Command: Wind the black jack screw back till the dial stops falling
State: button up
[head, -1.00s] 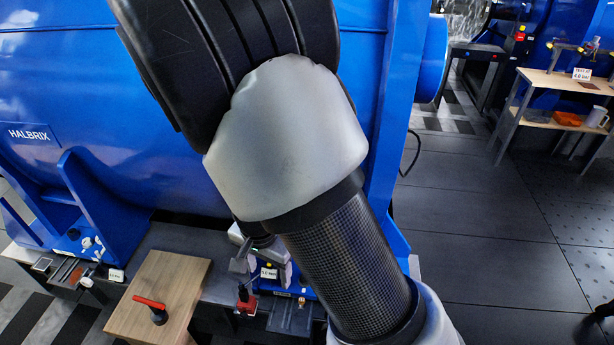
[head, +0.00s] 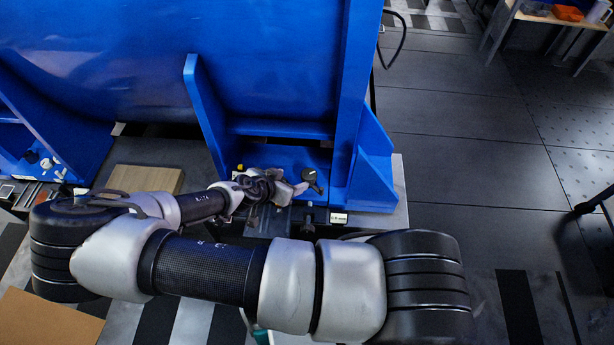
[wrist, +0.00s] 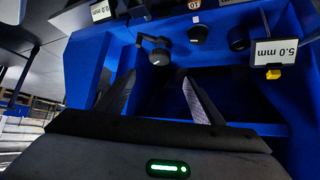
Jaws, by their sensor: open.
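My gripper (wrist: 157,76) is open in the wrist view, with nothing between its two fingers. Just beyond the fingertips a black cranked knob (wrist: 155,49) stands on the blue motor foot (wrist: 95,62); it may be the jack screw, and the gripper looks apart from it. Two more black round parts, a middle one (wrist: 198,33) and a right one (wrist: 238,40), are farther along. In the head view my gripper (head: 288,190) is low at the blue foot, beside a black knob (head: 311,178). I cannot make out a dial face or reading.
Blue ribs (head: 205,110) flank the foot in the head view.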

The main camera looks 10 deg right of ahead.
aim_at(309, 174)
jog(key=b+x, duration=0.3)
jog(key=x, duration=1)
jog(key=shift+w+d+f, duration=0.1)
jog(key=shift+d+f, duration=0.05)
jog(key=shift+d, duration=0.05)
jog(key=shift+c, duration=0.5)
jog(key=c, duration=1)
jog(key=shift+o, duration=0.2)
jog(key=shift+d+n+p, duration=0.1)
jog(key=shift+n+p, duration=0.2)
jog(key=shift+p, duration=0.15)
jog(key=shift+d+n+t+y+p, duration=0.1)
jog(key=shift+n+t+y+p, duration=0.3)
jog(key=shift+n+y+p, duration=0.15)
jog(key=shift+s+d+r+n+t+y+p, duration=0.1)
jog(key=shift+n+t+y+p, duration=0.15)
jog(key=shift+n+y+p, duration=0.3)
jog(key=shift+s+d+r+n+t+y+p, duration=0.15)
jog(key=shift+n+t+y+p, duration=0.1)
jog(key=shift+n+p, duration=0.35)
jog(key=n+y, duration=0.1)
jog(key=n+y+p, duration=0.1)
jog(key=n, duration=0.1)
jog(key=shift+d+f+n+t+y, duration=0.1)
jog(key=shift+d+n+t+y, duration=0.05)
jog(key=shift+n+t+y, duration=0.2)
jog(key=shift+d+n+y+p, duration=0.1)
jog(key=shift+n+y+p, duration=0.6)
jog(key=shift+n+y, duration=0.7)
